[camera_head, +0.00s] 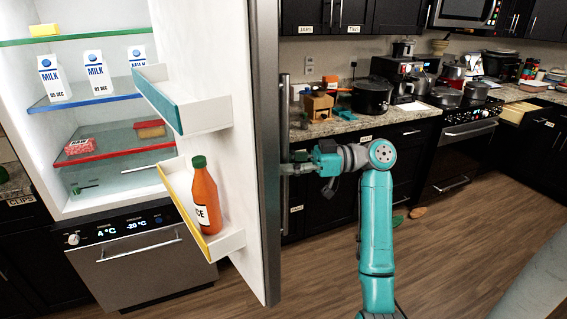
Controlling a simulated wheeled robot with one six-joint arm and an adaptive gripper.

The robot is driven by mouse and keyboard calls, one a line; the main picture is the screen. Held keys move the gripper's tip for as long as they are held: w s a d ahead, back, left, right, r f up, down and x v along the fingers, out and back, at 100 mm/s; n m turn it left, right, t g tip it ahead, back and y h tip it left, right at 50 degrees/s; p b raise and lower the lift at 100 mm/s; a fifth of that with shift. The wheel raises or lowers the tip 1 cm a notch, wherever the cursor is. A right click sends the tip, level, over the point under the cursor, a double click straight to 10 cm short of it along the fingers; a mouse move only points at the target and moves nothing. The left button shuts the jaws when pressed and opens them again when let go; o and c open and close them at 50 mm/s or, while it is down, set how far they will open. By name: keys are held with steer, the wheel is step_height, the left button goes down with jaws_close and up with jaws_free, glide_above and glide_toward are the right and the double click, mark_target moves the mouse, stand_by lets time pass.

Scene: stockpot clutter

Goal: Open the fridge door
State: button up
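The fridge door (240,120) stands wide open, swung out to the right of the fridge, with its edge toward me. Its long vertical handle (284,110) is on the door's outer face, at the right. My gripper (292,168) reaches in from the right at the handle, at about the middle of the door. Its fingertips are small and partly lost against the handle, so I cannot tell whether they are closed around it. The fridge inside (110,25) is in plain view at the left.
Milk cartons (96,72), a meat pack (79,146) and other food sit on the shelves. A bottle (206,195) stands in the lower door bin (226,243). A counter (355,122) with a dark pot (371,95) lies behind my arm. The wooden floor (450,240) is open at right.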

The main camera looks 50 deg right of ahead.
stand_by(0.3)
steer(key=v, duration=0.7)
steer(key=shift+d, duration=0.15)
steer(key=shift+s, duration=0.15)
stand_by(0.4)
